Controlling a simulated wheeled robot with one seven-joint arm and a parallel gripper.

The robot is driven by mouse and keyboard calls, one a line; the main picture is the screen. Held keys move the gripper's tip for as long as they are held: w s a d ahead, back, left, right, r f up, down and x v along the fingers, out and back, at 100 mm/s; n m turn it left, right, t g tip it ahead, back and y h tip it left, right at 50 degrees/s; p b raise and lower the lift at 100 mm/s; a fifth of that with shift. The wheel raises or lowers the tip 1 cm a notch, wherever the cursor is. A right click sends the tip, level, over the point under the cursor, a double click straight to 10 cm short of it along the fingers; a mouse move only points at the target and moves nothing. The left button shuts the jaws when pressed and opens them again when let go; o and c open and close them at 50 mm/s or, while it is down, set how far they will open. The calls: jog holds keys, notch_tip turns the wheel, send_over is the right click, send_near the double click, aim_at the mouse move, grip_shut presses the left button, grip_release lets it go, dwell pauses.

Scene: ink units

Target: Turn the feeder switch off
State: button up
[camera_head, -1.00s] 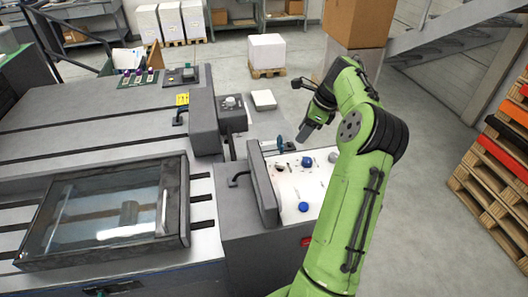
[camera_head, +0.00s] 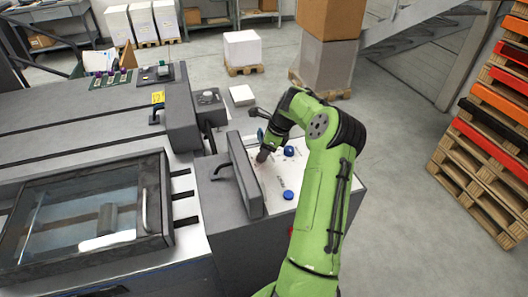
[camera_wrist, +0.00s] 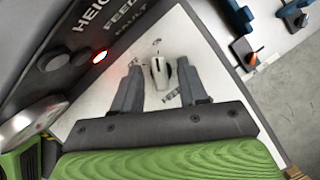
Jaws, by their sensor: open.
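My gripper (camera_head: 263,155) is lowered over the white control panel (camera_head: 291,206) at the side of the grey machine. In the wrist view my gripper (camera_wrist: 160,66) is open, with one finger on each side of a small whitish switch (camera_wrist: 160,74). There is a visible gap on both sides of the switch. Its label is not readable, so I cannot tell for sure that it is the feeder switch. The dark face beside it carries partly visible words such as HEIGHT, FEED and FAULT, and a red lamp (camera_wrist: 99,57) glows there. In the head view the arm and gripper hide the switch.
Blue knobs (camera_head: 288,194) sit on the panel nearby. A raised grey box edge (camera_head: 245,175) stands left of my gripper. Blue levers (camera_wrist: 241,50) show at the upper right of the wrist view. Stacked pallets (camera_head: 490,165) stand right; the floor between is clear.

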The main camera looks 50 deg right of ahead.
grip_shut()
jog(key=shift+r+n+p, duration=0.15)
jog(key=shift+n+p, duration=0.25)
jog(key=shift+p, duration=0.25)
jog(key=shift+r+n+g+p, duration=0.1)
jog(key=shift+n+g+p, duration=0.3)
jog(key=shift+p, duration=0.55)
jog(key=n+p, duration=0.2)
jog(key=n+y+p, duration=0.1)
jog(key=shift+w+n+g+y+p, duration=0.15)
jog(key=shift+n+g+y+p, duration=0.15)
jog(key=shift+n+g+p, duration=0.1)
jog(key=n+g+p, duration=0.1)
jog(key=n, duration=0.2)
jog(key=shift+w+d, duration=0.1)
jog(key=shift+f+n+g, duration=0.2)
jog(key=shift+n+g, duration=0.5)
jog(key=shift+n, duration=1)
